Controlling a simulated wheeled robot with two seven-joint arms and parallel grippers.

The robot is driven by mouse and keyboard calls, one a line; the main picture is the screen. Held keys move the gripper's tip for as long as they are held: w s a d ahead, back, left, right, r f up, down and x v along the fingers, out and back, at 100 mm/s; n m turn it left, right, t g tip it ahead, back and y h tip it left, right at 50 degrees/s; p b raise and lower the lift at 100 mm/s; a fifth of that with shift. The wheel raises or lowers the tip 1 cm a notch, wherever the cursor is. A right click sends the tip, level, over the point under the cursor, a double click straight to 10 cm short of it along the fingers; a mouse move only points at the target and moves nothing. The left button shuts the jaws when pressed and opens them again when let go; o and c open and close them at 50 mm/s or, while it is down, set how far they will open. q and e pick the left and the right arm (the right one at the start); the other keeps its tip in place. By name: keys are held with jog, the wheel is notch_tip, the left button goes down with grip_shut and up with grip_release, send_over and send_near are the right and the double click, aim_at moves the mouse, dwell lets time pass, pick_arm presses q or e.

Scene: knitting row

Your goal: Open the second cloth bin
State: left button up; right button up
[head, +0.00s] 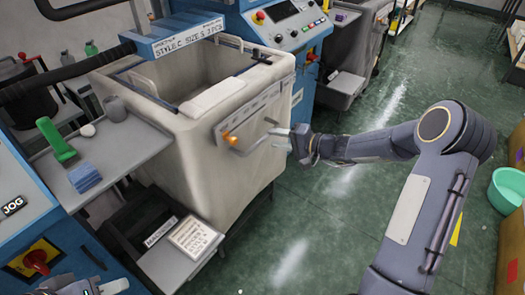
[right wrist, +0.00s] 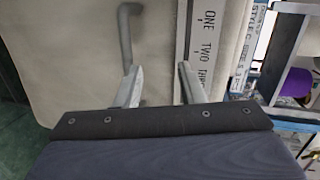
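A large beige cloth bin (head: 215,130) stands at the centre of the head view, its top open. Its front carries a grey label strip (head: 250,108), a grey bar handle (head: 252,146) and an orange knob (head: 230,139). My right gripper (head: 277,134) is at the handle's right end. In the right wrist view its fingers (right wrist: 158,88) are apart, with the handle (right wrist: 126,35) just beyond the left finger; contact is unclear. A second grey bin (head: 352,50) stands farther back. My left gripper (head: 100,289) shows only partly at the bottom left edge.
A grey side shelf (head: 115,155) holds a green-handled brush (head: 55,140), a blue block and a grey cup. A low tray (head: 178,262) juts out below the bin. The green floor to the right is mostly clear; a turquoise basin (head: 507,190) stands at the far right.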

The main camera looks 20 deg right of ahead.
jog(key=m+t, duration=0.1)
jog(key=m, duration=0.1)
send_near(265, 140)
jog(key=r+x, duration=0.1)
jog(key=x, duration=0.3)
jog(key=shift+h, duration=0.4)
jog(key=x, duration=0.7)
jog(key=shift+a+f, duration=0.1)
jog(key=shift+f, duration=0.3)
jog(key=shift+s, duration=0.1)
grip_shut()
